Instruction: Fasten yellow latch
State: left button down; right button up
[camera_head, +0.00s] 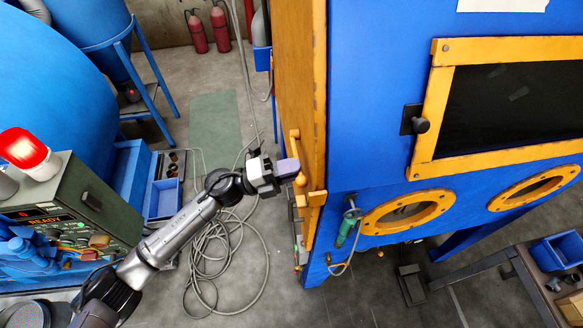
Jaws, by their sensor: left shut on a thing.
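The blue blaster cabinet (370,100) fills the right half, with a yellow door (298,70) along its left side. The yellow latch (300,180) shows at that door's lower edge as a rounded yellow knob. My left gripper (287,168) reaches in from the lower left and is shut on the yellow latch. Its purple-grey fingers hide part of the latch, so the exact contact is hard to see. A yellow block (317,198) sits on the cabinet corner just right of the latch. My right gripper is not in view.
A green control box (70,200) with a lit red lamp (22,148) stands at the left. Coiled hoses (225,262) lie on the floor below my left arm. A green-handled nozzle (347,228) hangs on the cabinet front. A bench (525,270) stands lower right.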

pick_arm(q)
jog(key=shift+f, duration=0.1)
jog(key=c, duration=1.1)
grip_release()
jog(key=b+v, duration=0.2)
jog(key=v, duration=1.1)
jog(key=shift+s+a, duration=0.1)
jog(key=shift+a, duration=0.3)
